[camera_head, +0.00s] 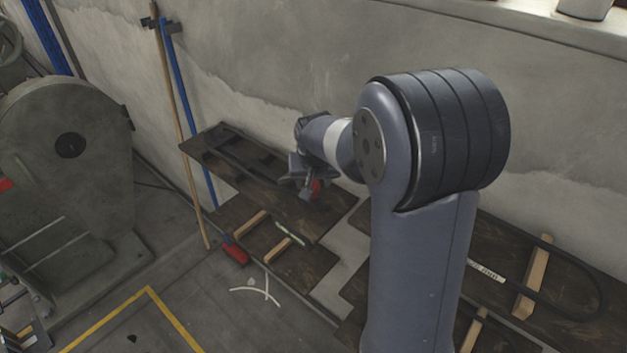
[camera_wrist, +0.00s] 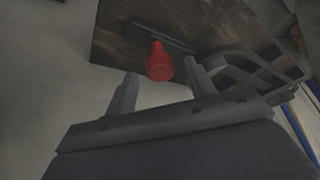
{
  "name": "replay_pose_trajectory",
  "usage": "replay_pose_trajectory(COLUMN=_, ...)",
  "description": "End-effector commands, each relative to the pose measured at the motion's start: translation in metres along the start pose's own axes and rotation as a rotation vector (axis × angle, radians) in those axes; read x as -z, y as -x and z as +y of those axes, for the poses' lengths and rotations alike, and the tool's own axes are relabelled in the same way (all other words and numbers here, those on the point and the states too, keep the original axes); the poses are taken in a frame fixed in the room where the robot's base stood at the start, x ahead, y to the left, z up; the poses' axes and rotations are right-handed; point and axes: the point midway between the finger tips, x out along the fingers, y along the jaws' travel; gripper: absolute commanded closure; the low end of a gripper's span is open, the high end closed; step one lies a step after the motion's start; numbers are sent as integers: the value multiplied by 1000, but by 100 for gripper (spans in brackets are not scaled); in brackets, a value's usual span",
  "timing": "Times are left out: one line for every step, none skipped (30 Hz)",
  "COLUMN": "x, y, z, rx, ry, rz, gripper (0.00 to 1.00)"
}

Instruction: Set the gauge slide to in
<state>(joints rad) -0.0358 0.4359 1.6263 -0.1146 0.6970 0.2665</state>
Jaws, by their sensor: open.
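A red knob (camera_wrist: 159,62) stands on a dark narrow rail (camera_wrist: 178,44) fixed to a dark wooden board (camera_wrist: 115,30). It looks like the handle of the gauge slide, but no in or out marking is readable. In the wrist view my gripper (camera_wrist: 160,80) is open, with one finger on each side of the knob in the picture. I cannot tell whether either finger touches it. In the head view my gripper (camera_head: 305,186) is over the board by the wall, and only a bit of the red knob (camera_head: 317,187) shows beside it.
A dark frame (camera_head: 240,152) lies on the board's left end, close to the gripper in the wrist view (camera_wrist: 255,70). A concrete wall (camera_head: 270,60) rises behind. A large grey press (camera_head: 65,150) stands further left.

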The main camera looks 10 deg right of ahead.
Motion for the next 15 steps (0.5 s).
replay_pose_trajectory(x=0, y=-4, z=0, rx=-1, ry=0, rz=-2, gripper=48)
replay_pose_trajectory(x=0, y=-6, z=0, rx=0, ry=0, rz=-1, gripper=48)
replay_pose_trajectory(x=0, y=-9, z=0, rx=0, ry=0, rz=-1, gripper=48)
replay_pose_trajectory(x=0, y=-10, z=0, rx=0, ry=0, rz=-1, gripper=48)
replay_pose_trajectory(x=0, y=-11, z=0, rx=0, ry=0, rz=-1, gripper=48)
replay_pose_trajectory(x=0, y=-12, z=0, rx=0, ry=0, rz=0, gripper=48)
replay_pose_trajectory(x=0, y=-12, z=0, rx=0, ry=0, rz=0, gripper=48)
replay_pose_trajectory(x=0, y=-13, z=0, rx=0, ry=0, rz=0, gripper=48)
replay_pose_trajectory(x=0, y=-13, z=0, rx=0, ry=0, rz=0, gripper=48)
replay_pose_trajectory(x=0, y=-13, z=0, rx=0, ry=0, rz=1, gripper=48)
replay_pose_trajectory(x=0, y=-13, z=0, rx=0, ry=0, rz=1, gripper=48)
replay_pose_trajectory(x=0, y=-13, z=0, rx=0, ry=0, rz=1, gripper=48)
replay_pose_trajectory(x=0, y=-13, z=0, rx=0, ry=0, rz=1, gripper=48)
replay_pose_trajectory(x=0, y=-12, z=0, rx=0, ry=0, rz=1, gripper=49)
replay_pose_trajectory(x=0, y=-12, z=0, rx=0, ry=0, rz=1, gripper=52)
